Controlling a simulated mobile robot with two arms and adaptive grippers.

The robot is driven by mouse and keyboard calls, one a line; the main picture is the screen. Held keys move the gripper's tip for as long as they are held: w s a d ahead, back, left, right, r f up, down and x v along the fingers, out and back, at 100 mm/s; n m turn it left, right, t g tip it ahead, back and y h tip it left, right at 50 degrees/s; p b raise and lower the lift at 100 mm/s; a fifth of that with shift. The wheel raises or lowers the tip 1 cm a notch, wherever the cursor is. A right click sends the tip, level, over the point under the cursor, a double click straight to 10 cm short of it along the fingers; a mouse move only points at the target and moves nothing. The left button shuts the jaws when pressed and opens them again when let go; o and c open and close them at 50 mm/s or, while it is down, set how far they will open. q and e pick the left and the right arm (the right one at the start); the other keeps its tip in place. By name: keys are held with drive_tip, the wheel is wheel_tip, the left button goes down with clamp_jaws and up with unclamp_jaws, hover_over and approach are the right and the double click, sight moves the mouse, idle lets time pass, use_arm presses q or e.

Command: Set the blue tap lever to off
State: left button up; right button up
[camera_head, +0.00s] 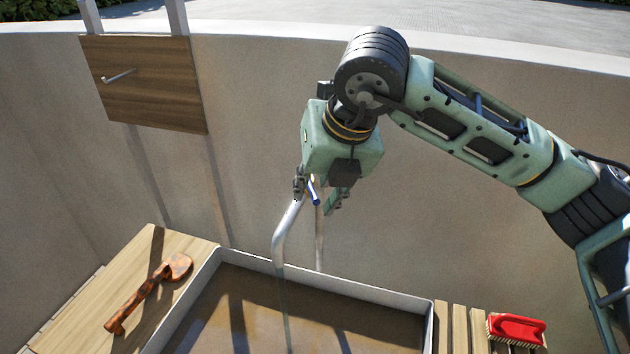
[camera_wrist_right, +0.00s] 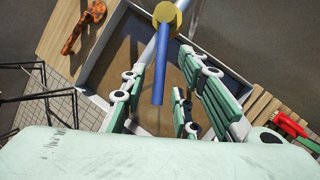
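The tap has a bent silver spout (camera_head: 284,234) over the basin, and a thin stream appears to fall from its end. In the right wrist view the blue lever (camera_wrist_right: 159,75) runs from a yellow hub (camera_wrist_right: 167,14) down toward my palm. My right gripper is open, its green finger pads standing apart on either side of the lever (camera_wrist_right: 170,88). I cannot tell whether a finger touches it. My left gripper is in neither view.
A red brush (camera_head: 516,329) lies on slats at the right. A wooden panel (camera_head: 145,82) hangs on the wall behind.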

drive_tip(key=shift+s, duration=0.15)
clamp_jaws()
idle(0.5)
